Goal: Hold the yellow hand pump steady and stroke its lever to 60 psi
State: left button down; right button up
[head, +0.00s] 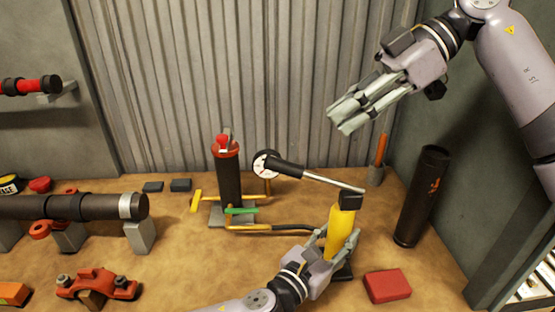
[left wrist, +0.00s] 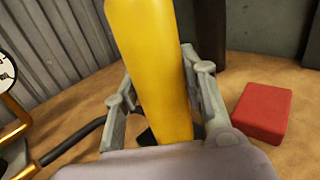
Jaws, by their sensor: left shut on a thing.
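The yellow hand pump (head: 341,228) stands upright on the bench, and its yellow body fills the middle of the left wrist view (left wrist: 152,70). My left gripper (head: 334,246) is shut around the lower part of the body, one finger on each side. The pump's lever (head: 333,183) runs from the black pump head (head: 350,200) to the upper left and ends in a black grip (head: 287,168). A white dial gauge (head: 264,164) shows behind the grip end; its reading is too small to tell. My right gripper (head: 345,122) is above the lever, its fingers close together; its gap is unclear.
A red block (head: 387,286) lies right of the pump. A black cylinder (head: 421,196) stands at the right wall. A dark riser with a red top (head: 229,173) stands behind left, with a hose (head: 275,228) towards the pump. A pipe (head: 70,206) lies left.

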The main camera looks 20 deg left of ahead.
aim_at(283, 164)
jog(key=s+r+t+h, duration=0.1)
jog(key=s+a+r+h, duration=0.1)
jog(key=r, duration=0.1)
jog(key=s+a+r+t+h, duration=0.1)
jog(key=r, duration=0.1)
jog(key=shift+s+t+h, duration=0.3)
jog(key=shift+s, duration=0.05)
grip_shut()
jog(key=shift+s+r+t+h, duration=0.4)
jog(key=shift+r+t+h, duration=0.1)
jog(key=shift+r, duration=0.05)
jog(key=x, duration=1.4)
jog(key=shift+w, duration=0.1)
jog(key=shift+a, duration=0.1)
jog(key=s+a+f+h, duration=0.1)
jog(key=a+f+h, duration=0.1)
jog(key=f, duration=0.4)
jog(key=shift+s+a+f+t, duration=0.2)
jog(key=shift+a+t, duration=0.1)
jog(key=shift+a, duration=0.25)
